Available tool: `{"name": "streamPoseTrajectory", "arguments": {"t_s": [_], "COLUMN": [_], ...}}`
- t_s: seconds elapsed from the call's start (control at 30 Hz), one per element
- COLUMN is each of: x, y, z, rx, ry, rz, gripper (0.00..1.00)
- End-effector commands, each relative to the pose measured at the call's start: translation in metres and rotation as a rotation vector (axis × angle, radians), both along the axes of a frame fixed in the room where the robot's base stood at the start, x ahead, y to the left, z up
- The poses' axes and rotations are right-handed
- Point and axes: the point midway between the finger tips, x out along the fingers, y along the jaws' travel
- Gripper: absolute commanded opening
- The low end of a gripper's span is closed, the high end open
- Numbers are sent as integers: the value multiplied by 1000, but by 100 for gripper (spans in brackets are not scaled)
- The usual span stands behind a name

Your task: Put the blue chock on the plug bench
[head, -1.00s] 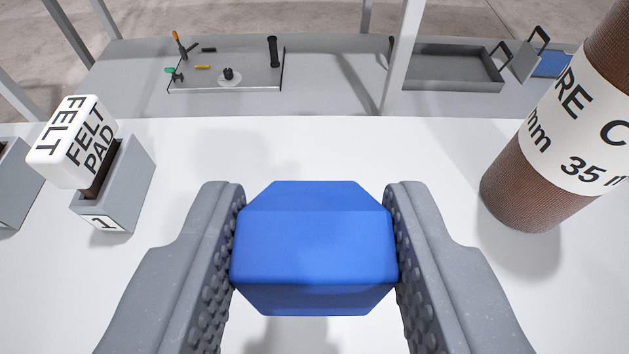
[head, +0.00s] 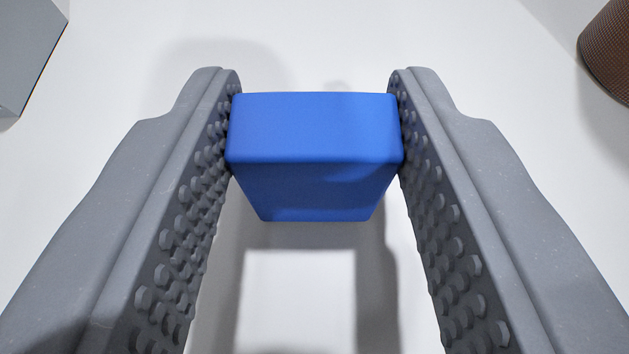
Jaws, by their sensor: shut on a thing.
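The blue chock (head: 315,150) is a smooth block with rounded edges, held between the two studded grey fingers of my gripper (head: 315,120). The gripper is shut on it near the fingertips, one finger against each side. Below is a white surface (head: 500,50); whether it is the plug bench, I cannot tell. Shadows of the chock and fingers fall on this surface. Whether the chock's underside touches the surface is hard to tell.
A grey block-shaped holder (head: 28,50) is cut off at the upper left. A brown ribbed cylinder (head: 608,50) is cut off at the upper right. The white surface between them is clear.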

Motion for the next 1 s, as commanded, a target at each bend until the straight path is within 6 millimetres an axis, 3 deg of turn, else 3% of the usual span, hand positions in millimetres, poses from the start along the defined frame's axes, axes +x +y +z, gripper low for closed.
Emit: {"name": "streamPoseTrajectory", "arguments": {"t_s": [0.33,0.37,0.4,0.43,0.77,1.0], "x": [0,0,0,0,-1,-26], "y": [0,0,0,0,-1,-3], "z": [-4,-4,-4,-3,-1,12], "rx": [0,0,0,0,-1,0], "ry": [-2,-3,-3,-3,-3,-6], "rz": [-1,-1,-1,-1,-2,-4], "gripper": [12,44,55,58,58,58]}}
